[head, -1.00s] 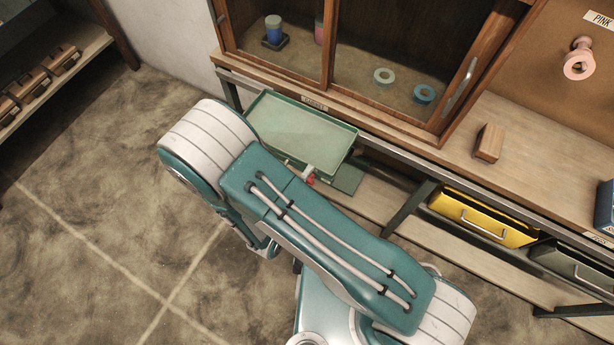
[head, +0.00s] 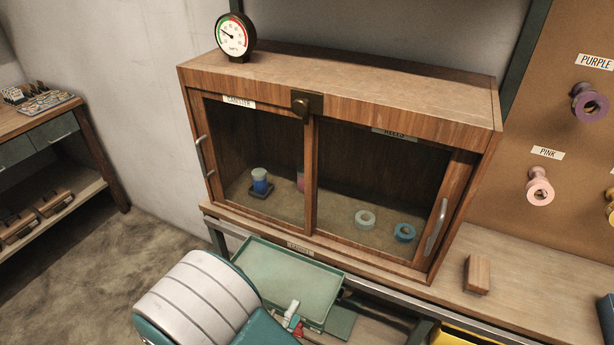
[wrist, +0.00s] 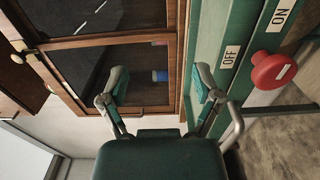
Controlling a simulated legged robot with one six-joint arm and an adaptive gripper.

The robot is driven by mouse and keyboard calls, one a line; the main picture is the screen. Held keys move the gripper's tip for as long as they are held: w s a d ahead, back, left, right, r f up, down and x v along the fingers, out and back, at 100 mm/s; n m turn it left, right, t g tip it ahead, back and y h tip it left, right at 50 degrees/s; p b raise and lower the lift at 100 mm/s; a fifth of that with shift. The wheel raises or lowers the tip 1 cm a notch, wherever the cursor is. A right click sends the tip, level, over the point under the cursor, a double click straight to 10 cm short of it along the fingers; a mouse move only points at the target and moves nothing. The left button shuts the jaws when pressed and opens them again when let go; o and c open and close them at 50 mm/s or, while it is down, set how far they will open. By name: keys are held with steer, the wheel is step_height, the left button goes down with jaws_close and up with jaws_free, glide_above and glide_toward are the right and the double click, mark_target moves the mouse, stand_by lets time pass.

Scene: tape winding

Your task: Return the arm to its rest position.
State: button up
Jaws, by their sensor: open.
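My gripper (wrist: 160,82) is open in the wrist view, its two fingers apart with nothing between them. Behind them are the framed glass of a wooden cabinet and a green panel (wrist: 228,70) with OFF and ON labels. A red knob (wrist: 273,70) stands out to the right of the fingers, apart from them.
The wooden cabinet (head: 340,105) holds a blue canister (head: 260,182) and two tape rolls behind glass. A green tray (head: 285,275) lies in front, beside my arm. A wooden block (head: 477,274) sits on the right counter. Spools hang on the right board. Floor at left is clear.

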steer(key=s+d+r+m+g+h, duration=0.1)
steer(key=d+r+m+g+h, duration=0.1)
steer(key=d+r+m+g, duration=0.55)
steer(key=s+d+r+m+g+h, duration=0.25)
steer(key=d+r+g, duration=0.35)
steer(key=d, duration=0.5)
steer(key=s+d+r+m+t+y, duration=0.2)
steer(key=s+r+y, duration=0.3)
steer(key=r+y, duration=0.6)
steer(key=shift+r+m, duration=0.3)
steer(key=shift+m, duration=0.4)
steer(key=shift+t+y, duration=0.25)
